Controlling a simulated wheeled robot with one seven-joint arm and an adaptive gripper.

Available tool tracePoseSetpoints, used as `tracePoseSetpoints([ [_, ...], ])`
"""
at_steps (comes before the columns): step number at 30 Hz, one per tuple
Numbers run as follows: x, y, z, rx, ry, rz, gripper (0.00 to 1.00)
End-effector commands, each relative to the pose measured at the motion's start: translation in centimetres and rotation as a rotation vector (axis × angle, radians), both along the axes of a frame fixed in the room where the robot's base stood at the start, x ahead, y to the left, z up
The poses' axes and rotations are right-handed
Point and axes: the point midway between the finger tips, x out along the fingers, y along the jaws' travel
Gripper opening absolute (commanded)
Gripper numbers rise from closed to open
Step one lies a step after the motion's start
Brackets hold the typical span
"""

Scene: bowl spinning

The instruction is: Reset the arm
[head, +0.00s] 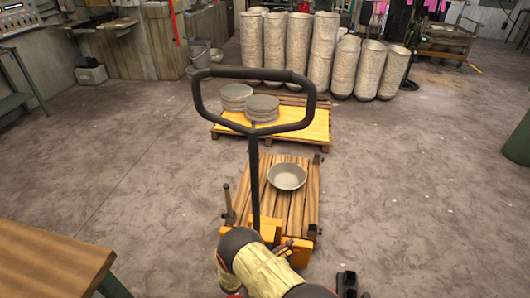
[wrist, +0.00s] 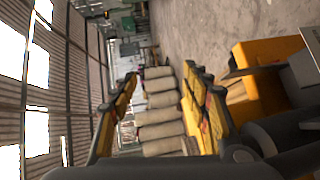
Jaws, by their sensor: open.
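My gripper (wrist: 162,76) is open in the wrist view, with its two yellow and black fingers apart and nothing between them. In the head view my arm shows at the bottom centre, beside the near end of a yellow pallet truck; the fingertips are hard to make out there. A shallow grey bowl (head: 287,177) sits upright on the wooden slats (head: 268,200) of the truck, beyond my arm and apart from it. The wrist view is rolled sideways and does not show the bowl.
The truck's black loop handle (head: 254,132) stands upright left of the bowl. A yellow pallet (head: 315,129) behind carries two stacks of grey discs (head: 262,108). Tall rough cylinders (head: 298,45) stand at the back. A wooden table (head: 45,262) is at lower left. Open floor lies on both sides.

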Motion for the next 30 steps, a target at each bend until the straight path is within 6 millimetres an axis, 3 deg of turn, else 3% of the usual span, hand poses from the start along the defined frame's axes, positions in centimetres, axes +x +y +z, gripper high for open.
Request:
tracePoseSetpoints([
  [1, 0.6, -0.7, 3.0, 0.019, 0.009, -0.052, 0.47],
  [3, 0.9, -1.9, 6.2, 0.046, 0.037, -0.12, 0.47],
  [8, 0.6, -4.6, 13.4, 0.125, 0.103, -0.261, 0.47],
  [14, -1.3, -7.8, 21.8, 0.261, 0.184, -0.401, 0.47],
  [21, -5.6, -11.0, 30.7, 0.464, 0.266, -0.508, 0.47],
  [30, -12.7, -13.3, 39.9, 0.757, 0.323, -0.538, 0.47],
])
